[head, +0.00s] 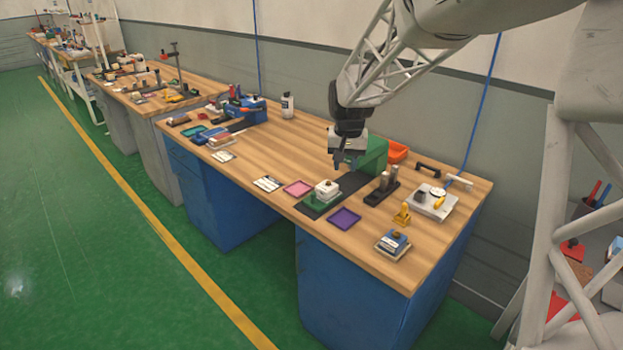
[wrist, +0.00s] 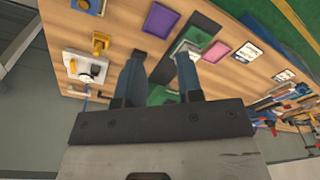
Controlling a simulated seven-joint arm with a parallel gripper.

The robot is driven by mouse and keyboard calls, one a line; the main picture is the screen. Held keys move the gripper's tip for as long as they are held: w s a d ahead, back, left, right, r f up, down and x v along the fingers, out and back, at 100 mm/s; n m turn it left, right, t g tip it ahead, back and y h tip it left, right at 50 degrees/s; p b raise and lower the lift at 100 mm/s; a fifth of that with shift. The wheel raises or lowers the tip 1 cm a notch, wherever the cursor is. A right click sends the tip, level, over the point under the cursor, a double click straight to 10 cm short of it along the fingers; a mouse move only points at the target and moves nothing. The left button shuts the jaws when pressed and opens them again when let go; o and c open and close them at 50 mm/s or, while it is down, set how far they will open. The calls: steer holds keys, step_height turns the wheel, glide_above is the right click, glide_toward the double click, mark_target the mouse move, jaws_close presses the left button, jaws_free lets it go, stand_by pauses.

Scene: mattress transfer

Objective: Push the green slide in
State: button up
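The green slide (head: 319,201) lies on a dark strip (head: 346,185) on the wooden bench and carries a white block (head: 327,188). The strip runs back to a green housing (head: 375,156). The slide is at the strip's front end, apart from the housing. My gripper (head: 345,163) points down above the strip, near the housing's front. In the wrist view, my gripper (wrist: 160,55) has its fingers apart with nothing held between them. The slide (wrist: 186,47) shows beyond the right finger, partly hidden, and the green housing (wrist: 162,96) shows between the fingers.
A pink tray (head: 298,188) and a purple tray (head: 344,218) flank the strip. An orange bin (head: 397,151) stands behind the housing. A black-and-metal clamp (head: 382,189), a yellow piece (head: 402,215) and a grey plate (head: 434,202) stand to the right.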

steer(key=w+a+f, duration=0.3)
steer(key=w+f, duration=0.4)
steer(key=w, duration=0.2)
steer(key=g, duration=0.1)
glide_above(314, 194)
steer(key=shift+m, duration=0.3)
step_height(314, 194, down, 9)
steer(key=shift+f, duration=0.2)
steer(key=shift+w+f, duration=0.1)
steer(key=shift+f, duration=0.1)
steer(key=shift+f, duration=3.8)
jaws_close()
